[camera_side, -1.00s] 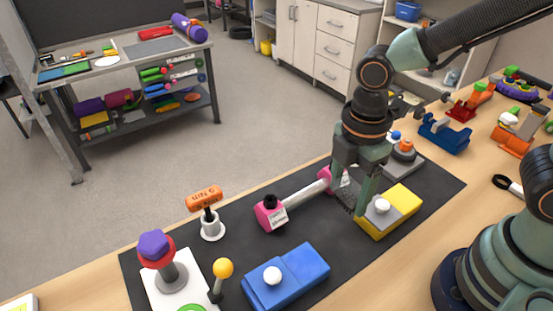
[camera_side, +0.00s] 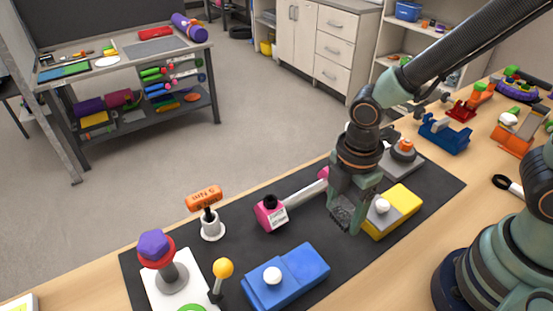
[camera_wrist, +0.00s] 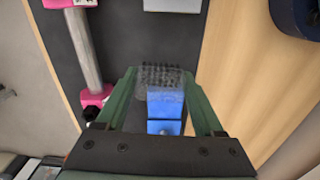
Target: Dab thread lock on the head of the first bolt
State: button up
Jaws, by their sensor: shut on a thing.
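My gripper (camera_side: 346,214) is shut on a dark grey, speckled block (camera_side: 343,217), between the pink-ended bar and the yellow block. The block also shows between the fingers in the wrist view (camera_wrist: 160,78). A purple hexagonal head (camera_side: 153,244) sits over a red ring on a grey post at the front left, apart from my gripper. It looks like a bolt head. I cannot tell which thing is the thread lock.
A blue block (camera_side: 288,281), a yellow block (camera_side: 405,202) and a yellow ball on a stem (camera_side: 223,268) stand nearby. Bare mat lies between gripper and blue block.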

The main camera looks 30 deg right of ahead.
aim_at(336, 243)
jog(key=shift+f, duration=0.25)
jog(key=o, duration=1.2)
jog(key=shift+f, duration=1.65)
jog(key=shift+f, duration=1.35)
jog(key=shift+f, duration=0.25)
